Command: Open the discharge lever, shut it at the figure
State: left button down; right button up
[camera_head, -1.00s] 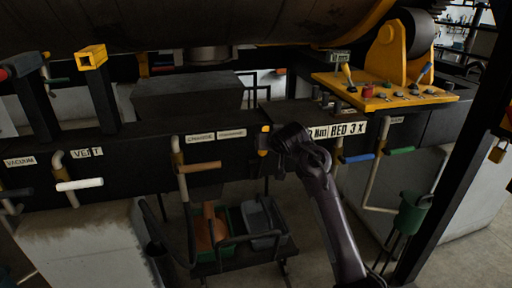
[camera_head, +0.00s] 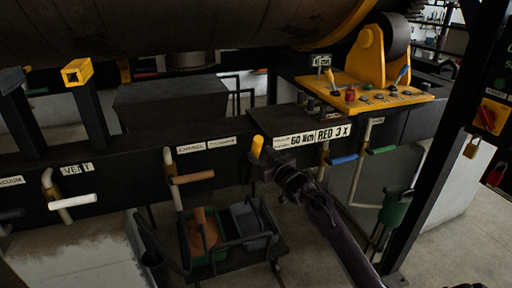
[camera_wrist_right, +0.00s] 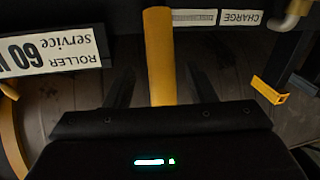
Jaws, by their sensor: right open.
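In the right wrist view the yellow handle (camera_wrist_right: 160,50) stands between my dark fingers, with gaps on both sides. My right gripper (camera_head: 259,167) is open around the handle's lower part and does not visibly grip it. It also shows in the right wrist view (camera_wrist_right: 160,88). The small label (camera_wrist_right: 195,17) beside the handle is too blurred to read. The lever's pivot is hidden. My left gripper is not in view.
A brown handle (camera_head: 193,177) hangs under the "CHARGE" label, left of the lever. A white handle (camera_head: 72,201) is under "VENT". Blue (camera_head: 343,159) and green (camera_head: 381,150) handles sit to the right. A cart with tubs (camera_head: 249,226) stands below.

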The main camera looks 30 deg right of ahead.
aim_at(259, 152)
jog(key=shift+w+p, duration=0.4)
jog(key=shift+w, duration=1.35)
jog(key=shift+c, duration=0.4)
grip_shut()
